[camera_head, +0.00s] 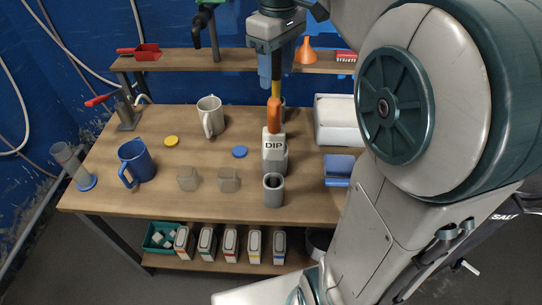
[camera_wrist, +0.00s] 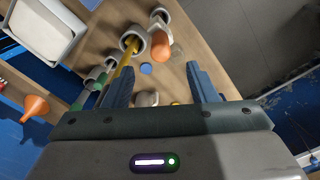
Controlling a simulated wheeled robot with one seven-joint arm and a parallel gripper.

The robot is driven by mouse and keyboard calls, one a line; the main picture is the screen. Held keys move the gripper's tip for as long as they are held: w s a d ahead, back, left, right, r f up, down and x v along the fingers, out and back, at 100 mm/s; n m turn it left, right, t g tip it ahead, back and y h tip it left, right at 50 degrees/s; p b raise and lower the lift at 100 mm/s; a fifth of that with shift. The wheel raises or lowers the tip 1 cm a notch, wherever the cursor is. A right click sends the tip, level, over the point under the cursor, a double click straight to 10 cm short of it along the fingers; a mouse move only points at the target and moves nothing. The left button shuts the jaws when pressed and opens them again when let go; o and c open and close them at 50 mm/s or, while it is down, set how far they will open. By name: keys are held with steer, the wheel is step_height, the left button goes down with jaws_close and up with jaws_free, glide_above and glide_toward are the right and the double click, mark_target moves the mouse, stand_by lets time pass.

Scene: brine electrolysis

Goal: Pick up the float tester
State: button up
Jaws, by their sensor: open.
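I take the orange bulb as the top of the float tester (camera_head: 274,117). In the head view it stands upright in line with the grey block marked DIP (camera_head: 274,155) and a grey cup (camera_head: 273,193). Its lower part cannot be made out. In the wrist view the orange bulb (camera_wrist: 160,45) lies beyond the fingertips, roughly between them in the picture. A yellow stick (camera_wrist: 121,72) rises from a grey holder beside it, close to one finger. My gripper (camera_head: 271,76) points down above the back of the table, open and empty; its fingers also show in the wrist view (camera_wrist: 160,82).
A white tray (camera_head: 338,133) and blue tray (camera_head: 340,167) stand right. A white mug (camera_head: 210,117), blue mug (camera_head: 137,163), yellow lid (camera_head: 171,141) and blue lid (camera_head: 240,151) lie left. An orange funnel (camera_head: 305,52) is on the back shelf (camera_head: 235,62).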

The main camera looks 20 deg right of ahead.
mark_target(274, 115)
step_height(274, 115, down, 7)
steer(key=shift+r, duration=0.1)
steer(key=shift+w+a+f+p, duration=0.1)
steer(key=shift+f+p, duration=0.3)
steer(key=shift+f, duration=1)
steer(key=shift+w+a+f+p, duration=0.1)
steer(key=shift+f+p, duration=0.25)
steer(key=shift+f, duration=1)
jaws_close()
